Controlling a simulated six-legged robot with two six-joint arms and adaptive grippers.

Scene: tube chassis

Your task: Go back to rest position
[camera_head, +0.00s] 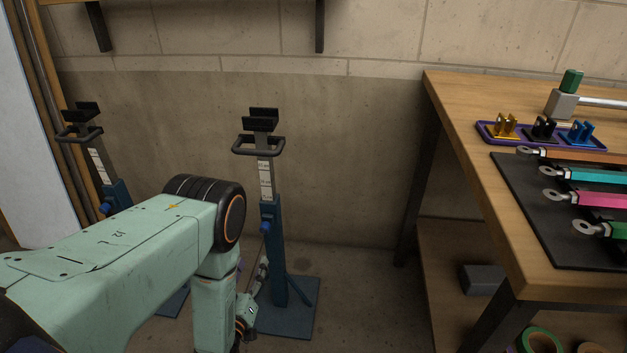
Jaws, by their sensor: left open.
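My left arm (120,260) comes in from the left in the head view, pale green, with a dark round elbow joint. Its forearm hangs straight down from the elbow. My left gripper (260,272) shows small and partly hidden low beside the forearm, in front of the blue post of a stand. It is open, and I see nothing held in it. I cannot tell whether it touches the stand. My right arm and right gripper are not in view.
Two blue stands with black cradle tops, one centre (268,185) and one left (97,165), stand before the block wall. A wooden workbench (465,105) at right holds a purple tray (487,133) and a black mat (530,240) with coloured rods. Floor between centre stand and bench is clear.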

